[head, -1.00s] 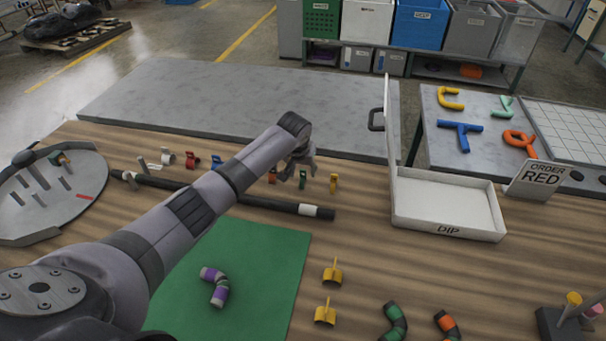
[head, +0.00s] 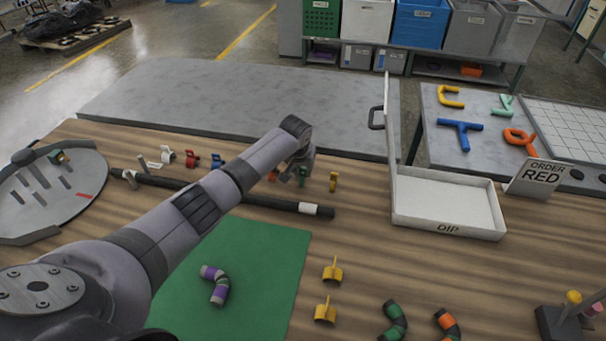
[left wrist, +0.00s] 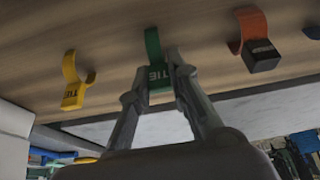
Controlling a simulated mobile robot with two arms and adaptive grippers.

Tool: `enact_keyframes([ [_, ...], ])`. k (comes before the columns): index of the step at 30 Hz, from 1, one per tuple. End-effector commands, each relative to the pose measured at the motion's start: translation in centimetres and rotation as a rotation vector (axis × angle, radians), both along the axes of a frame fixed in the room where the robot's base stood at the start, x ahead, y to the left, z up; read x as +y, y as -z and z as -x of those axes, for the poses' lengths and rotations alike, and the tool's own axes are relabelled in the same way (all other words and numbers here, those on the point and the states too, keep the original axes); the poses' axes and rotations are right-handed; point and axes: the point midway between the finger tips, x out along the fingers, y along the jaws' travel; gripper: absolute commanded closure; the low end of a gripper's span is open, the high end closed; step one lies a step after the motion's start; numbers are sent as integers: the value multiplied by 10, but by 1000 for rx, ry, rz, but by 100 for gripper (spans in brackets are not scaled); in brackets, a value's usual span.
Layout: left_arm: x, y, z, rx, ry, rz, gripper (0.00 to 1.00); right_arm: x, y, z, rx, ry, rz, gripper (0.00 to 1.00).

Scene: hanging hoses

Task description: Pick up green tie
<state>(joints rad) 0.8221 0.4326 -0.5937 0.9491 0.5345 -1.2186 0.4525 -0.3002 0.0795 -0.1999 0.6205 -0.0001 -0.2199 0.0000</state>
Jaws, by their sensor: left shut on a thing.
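The green tie (head: 303,176) stands in the row of ties on the wooden table, partly hidden by my left gripper (head: 297,168). In the left wrist view the green tie (left wrist: 153,50) shows between the two fingertips of my left gripper (left wrist: 157,74), which is shut on its lettered block. Its curved strip reaches past the fingers to the wood; I cannot tell whether it is lifted. My right gripper is not in view.
An orange tie (head: 272,175) and a yellow tie (head: 333,182) stand close on either side. A black hose (head: 255,201) lies in front. The white DIP tray (head: 448,229) is to the right, and a green mat (head: 255,265) is nearer.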

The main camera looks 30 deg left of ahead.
Motion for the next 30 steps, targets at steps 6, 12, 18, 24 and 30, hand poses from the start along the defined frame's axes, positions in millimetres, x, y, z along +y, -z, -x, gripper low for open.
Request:
enact_keyframes([
  [6, 0, 0, 0, 0, 0, 0, 94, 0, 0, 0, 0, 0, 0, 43],
  [12, 0, -10, -1, -3, 0, 0, 94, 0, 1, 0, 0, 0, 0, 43],
  [18, 0, -39, -1, -5, 1, 1, 94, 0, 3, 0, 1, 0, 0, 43],
  [24, 0, -88, -1, -7, 1, 0, 94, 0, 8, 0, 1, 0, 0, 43],
  [30, 0, -138, -1, -6, 0, 1, 94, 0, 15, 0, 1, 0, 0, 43],
])
